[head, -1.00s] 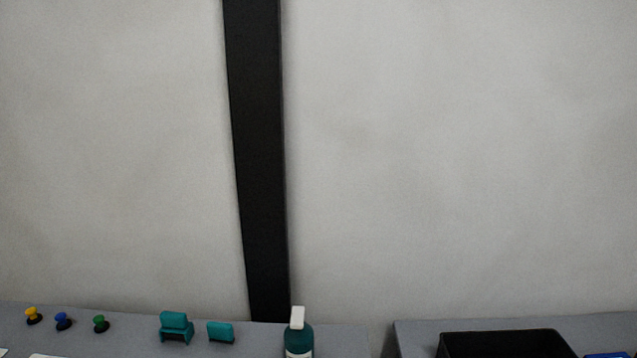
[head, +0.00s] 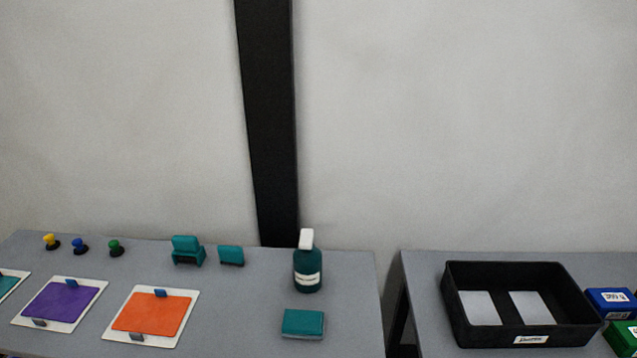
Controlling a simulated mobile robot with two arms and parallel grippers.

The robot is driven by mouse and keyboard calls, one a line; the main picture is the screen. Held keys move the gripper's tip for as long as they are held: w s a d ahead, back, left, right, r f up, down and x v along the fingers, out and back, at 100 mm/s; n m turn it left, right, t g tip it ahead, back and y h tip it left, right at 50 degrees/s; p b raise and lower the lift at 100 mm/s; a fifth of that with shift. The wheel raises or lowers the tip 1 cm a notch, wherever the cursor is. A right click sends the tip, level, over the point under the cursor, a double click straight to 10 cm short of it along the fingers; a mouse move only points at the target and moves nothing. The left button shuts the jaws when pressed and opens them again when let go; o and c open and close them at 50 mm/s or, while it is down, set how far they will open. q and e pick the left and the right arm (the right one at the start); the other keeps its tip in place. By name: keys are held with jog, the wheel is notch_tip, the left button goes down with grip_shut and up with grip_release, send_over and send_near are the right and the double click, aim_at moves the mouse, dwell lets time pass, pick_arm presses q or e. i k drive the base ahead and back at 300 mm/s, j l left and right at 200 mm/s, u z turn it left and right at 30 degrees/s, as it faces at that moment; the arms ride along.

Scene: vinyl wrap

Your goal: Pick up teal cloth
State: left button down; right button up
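A folded teal cloth (head: 303,323) lies flat near the right side of the left grey table (head: 235,320), in front of a dark teal spray bottle (head: 307,268) with a white top. The cloth lies apart from the bottle, with bare table around it. Neither of my grippers shows in the head view.
Purple (head: 60,304) and orange (head: 151,314) sheets on clipped white boards lie left of the cloth. Small knobs (head: 80,246) and teal tools (head: 188,250) stand behind. A gap separates the right table, which holds a black bin (head: 520,305) and blue (head: 610,301) and green boxes.

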aim_at(308, 324)
jog(key=u, duration=3.75)
jog(key=z, duration=3.6)
jog(key=j+z, duration=0.15)
jog(key=j, duration=0.4)
jog(key=k+j+z, duration=0.1)
jog(key=j, duration=0.4)
